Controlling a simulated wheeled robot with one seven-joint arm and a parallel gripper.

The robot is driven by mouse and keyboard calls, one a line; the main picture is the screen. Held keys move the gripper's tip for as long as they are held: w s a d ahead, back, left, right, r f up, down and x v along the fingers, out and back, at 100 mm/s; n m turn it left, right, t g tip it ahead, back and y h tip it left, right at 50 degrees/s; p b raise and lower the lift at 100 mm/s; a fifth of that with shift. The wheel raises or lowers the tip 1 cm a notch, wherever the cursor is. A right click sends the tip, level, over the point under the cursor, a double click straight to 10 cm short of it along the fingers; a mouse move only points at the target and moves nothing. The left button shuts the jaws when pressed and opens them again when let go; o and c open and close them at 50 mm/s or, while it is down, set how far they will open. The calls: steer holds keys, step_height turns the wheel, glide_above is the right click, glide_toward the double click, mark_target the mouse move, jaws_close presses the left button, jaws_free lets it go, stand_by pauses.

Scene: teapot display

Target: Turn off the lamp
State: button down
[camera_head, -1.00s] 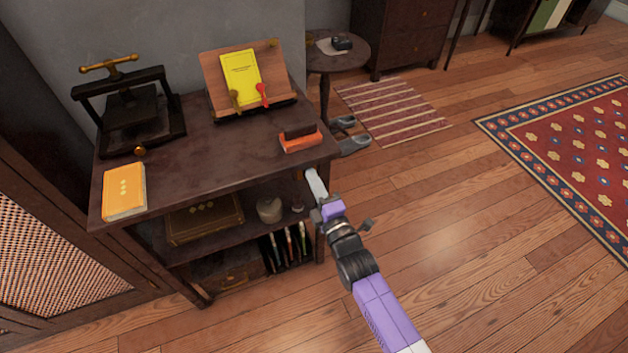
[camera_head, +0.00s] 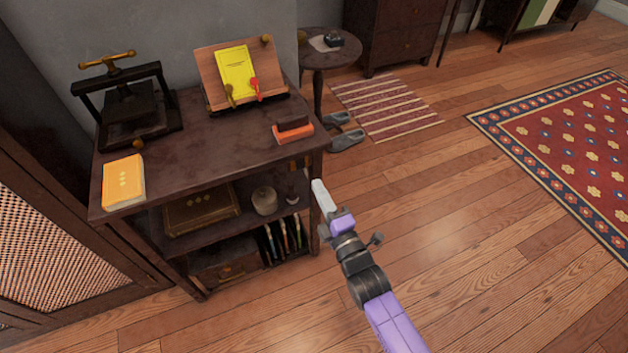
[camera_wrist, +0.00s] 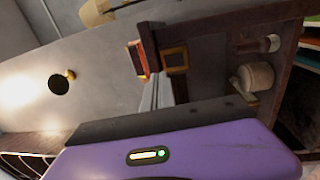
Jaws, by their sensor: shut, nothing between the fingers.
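No lamp shows clearly in the head view. In the wrist view, a cream, shade-like object (camera_wrist: 95,12) is cut by the top edge; I cannot tell if it is the lamp. My gripper (camera_head: 322,196) is shut and empty, beside the right end of the dark wooden shelf table (camera_head: 225,150), apart from the top as far as I can tell. In the wrist view my gripper (camera_wrist: 157,92) points at the grey wall and the shelf's end. A dark round plate with a brass knob (camera_wrist: 70,75) shows there, with a bright glow on the wall near it.
Below are a jar (camera_head: 264,200) and upright books. A round side table (camera_head: 345,50) stands behind.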

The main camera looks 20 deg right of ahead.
steer(key=shift+s+r, duration=0.2)
steer(key=shift+s, duration=1.2)
steer(key=shift+s+r, duration=0.15)
steer(key=shift+s, duration=1.2)
steer(key=s+r+m+g+p, duration=0.1)
steer(key=s+r+m+p, duration=0.2)
steer(key=s+r+m, duration=0.3)
steer(key=s+r+m+g+p, duration=0.2)
steer(key=s+r+m, duration=0.4)
steer(key=s, duration=1)
steer(key=s+r+m+g+p, duration=0.1)
steer(key=s+r+m+p, duration=0.3)
steer(key=s, duration=0.7)
step_height(320, 180, up, 3)
steer(key=shift+s+a+r+m+g, duration=0.2)
steer(key=shift+s+a+m+g, duration=0.15)
steer(key=shift+m, duration=0.65)
